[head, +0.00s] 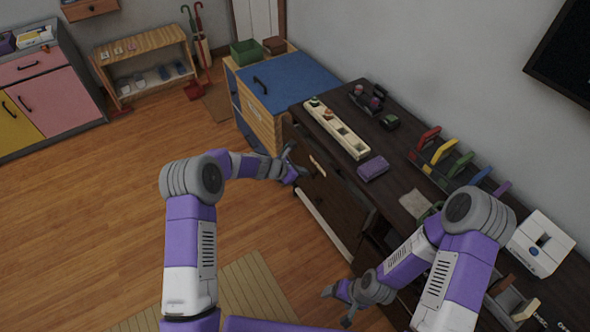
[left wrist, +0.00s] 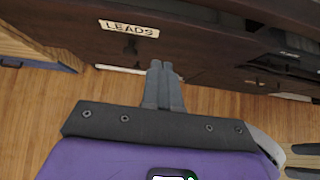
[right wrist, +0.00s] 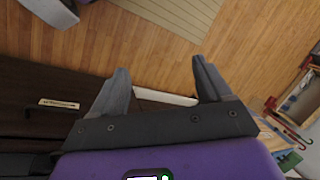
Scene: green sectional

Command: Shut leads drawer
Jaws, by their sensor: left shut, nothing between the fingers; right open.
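The leads drawer (head: 335,190) is a dark wooden front in the long dark cabinet. Its pale "LEADS" label (left wrist: 128,28) reads clearly in the left wrist view, with a small dark knob (left wrist: 130,46) below it. I cannot tell how far the drawer stands out. My left gripper (head: 301,171) is shut and empty, close to the drawer front near the label; in the left wrist view its fingertips (left wrist: 162,66) are just right of the knob. Contact cannot be told. My right gripper (head: 337,306) is open and empty, low in front of the cabinet; its spread fingers show in the right wrist view (right wrist: 160,78).
The cabinet top holds a cream tray (head: 340,132), a purple box (head: 373,168), a colourful rack (head: 440,155) and a white box (head: 541,243). A blue-topped cabinet (head: 290,80) stands beyond. The wooden floor (head: 110,200) at left is clear.

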